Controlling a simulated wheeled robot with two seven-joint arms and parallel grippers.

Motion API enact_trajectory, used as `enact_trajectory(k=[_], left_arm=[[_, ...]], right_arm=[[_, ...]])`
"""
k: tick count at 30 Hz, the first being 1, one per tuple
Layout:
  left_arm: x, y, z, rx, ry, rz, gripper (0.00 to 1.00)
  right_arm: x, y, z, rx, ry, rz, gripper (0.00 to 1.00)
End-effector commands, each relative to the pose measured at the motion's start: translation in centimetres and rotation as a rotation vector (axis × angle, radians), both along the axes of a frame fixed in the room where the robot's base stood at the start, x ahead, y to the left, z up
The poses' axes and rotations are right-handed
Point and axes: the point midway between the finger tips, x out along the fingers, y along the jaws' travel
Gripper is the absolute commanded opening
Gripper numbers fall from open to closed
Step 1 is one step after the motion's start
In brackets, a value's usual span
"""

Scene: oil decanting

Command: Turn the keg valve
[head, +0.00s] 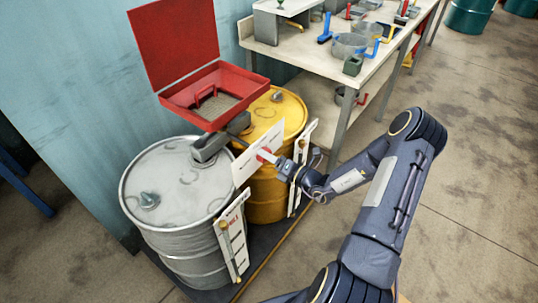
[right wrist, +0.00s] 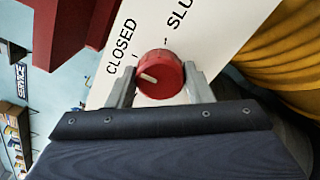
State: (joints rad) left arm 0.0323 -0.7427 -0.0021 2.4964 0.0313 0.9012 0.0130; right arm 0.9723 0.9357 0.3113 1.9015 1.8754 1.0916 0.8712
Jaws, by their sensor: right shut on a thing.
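The keg valve is a red round knob (right wrist: 160,75) with a white pointer mark, set on a white label plate (right wrist: 222,40). In the right wrist view the plate reads "CLOSED" and "SLU…", the rest cut off. The pointer mark lies to the left on the knob, below the word "CLOSED". My right gripper (right wrist: 160,88) is shut on the knob, one finger on each side. In the head view the plate (head: 240,166) stands in front of the yellow keg (head: 262,195), and my right gripper (head: 278,166) reaches it from the right. My left gripper is not in view.
A grey drum (head: 178,190) stands left of the yellow keg. A workbench (head: 305,52) with pans and tools is at the back. The floor at right is open.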

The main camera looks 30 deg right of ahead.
Motion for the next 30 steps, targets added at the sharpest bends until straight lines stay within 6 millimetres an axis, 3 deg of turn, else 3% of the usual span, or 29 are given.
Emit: enact_trajectory(k=[14, 15, 19, 30], left_arm=[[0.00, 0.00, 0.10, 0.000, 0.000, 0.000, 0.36], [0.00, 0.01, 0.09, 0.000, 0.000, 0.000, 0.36], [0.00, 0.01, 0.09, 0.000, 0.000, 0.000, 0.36], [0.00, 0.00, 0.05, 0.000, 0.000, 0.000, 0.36]], right_arm=[[-0.03, -0.03, -0.10, 0.012, 0.007, -0.001, 0.24], [-0.03, -0.03, -0.10, 0.012, 0.007, -0.001, 0.50], [-0.02, -0.03, -0.07, 0.013, 0.006, -0.001, 0.67], [-0.56, -0.31, -0.07, 0.012, 0.006, -0.002, 0.68]])
